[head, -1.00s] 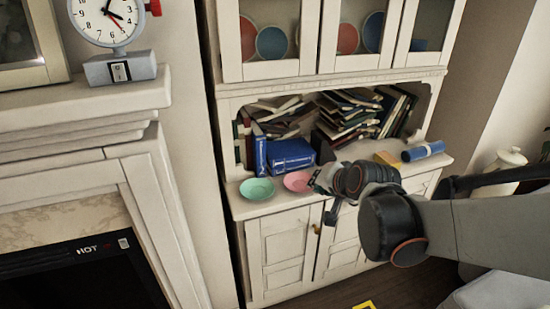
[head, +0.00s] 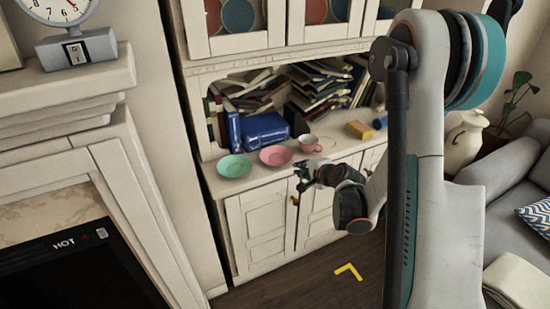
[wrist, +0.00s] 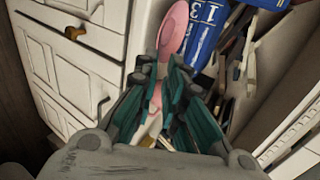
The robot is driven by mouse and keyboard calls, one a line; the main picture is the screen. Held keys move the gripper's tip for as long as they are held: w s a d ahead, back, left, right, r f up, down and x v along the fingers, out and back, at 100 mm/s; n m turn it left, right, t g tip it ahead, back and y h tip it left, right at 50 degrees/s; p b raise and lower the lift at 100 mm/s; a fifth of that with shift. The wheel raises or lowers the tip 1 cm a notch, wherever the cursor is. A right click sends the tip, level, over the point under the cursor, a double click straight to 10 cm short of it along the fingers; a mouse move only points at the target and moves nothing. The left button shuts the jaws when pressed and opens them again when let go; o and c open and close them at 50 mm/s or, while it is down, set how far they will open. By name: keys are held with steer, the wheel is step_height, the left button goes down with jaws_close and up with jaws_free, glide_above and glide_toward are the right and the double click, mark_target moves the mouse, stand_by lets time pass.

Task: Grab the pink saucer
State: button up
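The pink saucer (head: 275,156) lies on the cabinet counter between a green saucer and a pink cup. It also shows beyond the fingertips in the wrist view (wrist: 174,25). My gripper (head: 300,172) is at the counter's front edge, to the right of and slightly below the pink saucer in the head view, apart from it. In the wrist view, the teal fingers (wrist: 161,65) have a gap between them and hold nothing that I can see. Something pink shows behind this gap, probably the cup, partly hidden by the fingers.
The green saucer (head: 234,166) is left of the pink one; the pink cup (head: 309,144) is right of it. Blue books (head: 265,130) stand close behind. A yellow block (head: 358,129) is farther right. Cabinet doors (head: 255,225) drop below the counter edge.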

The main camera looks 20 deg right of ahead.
steer(key=b, duration=0.2)
glide_toward(285, 170)
steer(key=w, duration=0.4)
steer(key=b+x, duration=0.1)
steer(key=x, duration=0.1)
steer(key=a+b+x, duration=0.1)
steer(key=x, duration=0.1)
steer(key=shift+w+b, duration=0.15)
steer(key=shift+b, duration=0.15)
steer(key=shift+w+f, duration=0.1)
steer(key=shift+w, duration=0.35)
steer(key=shift+c, duration=0.5)
jaws_close()
steer(key=shift+r, duration=0.25)
